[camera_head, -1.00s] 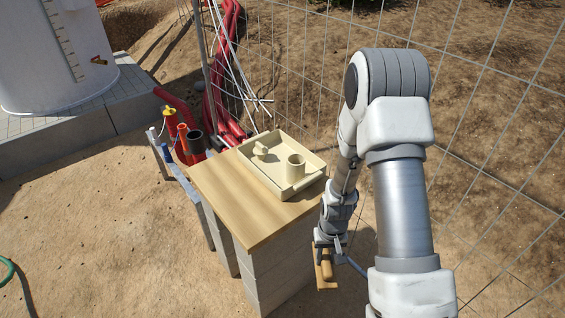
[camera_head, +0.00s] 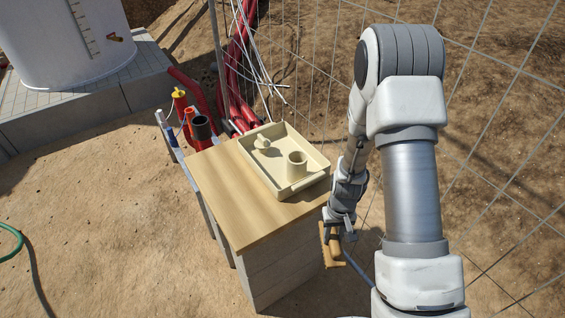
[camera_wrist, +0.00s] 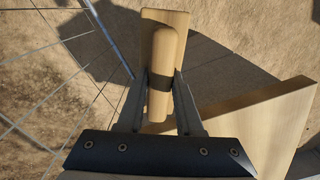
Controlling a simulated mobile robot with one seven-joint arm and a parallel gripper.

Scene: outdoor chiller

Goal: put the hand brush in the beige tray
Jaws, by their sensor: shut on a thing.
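The hand brush is wooden, with a rounded handle and a flat block. In the wrist view the hand brush (camera_wrist: 163,62) lies between the fingers of my gripper (camera_wrist: 160,88), which is shut on its handle. In the head view the hand brush (camera_head: 328,246) hangs below my gripper (camera_head: 338,222), beside the right front of the table and lower than the tray. The beige tray (camera_head: 259,186) sits on the wooden table top toward its back right. It holds a beige cup (camera_head: 297,165) and a small beige piece (camera_head: 262,142).
The wooden table top (camera_head: 225,200) is bare at its left and front, and its corner (camera_wrist: 270,110) is close to the brush. A wire fence (camera_head: 480,150) stands behind and to the right. Red pipes and coloured tubes (camera_head: 200,128) stand behind the table's left.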

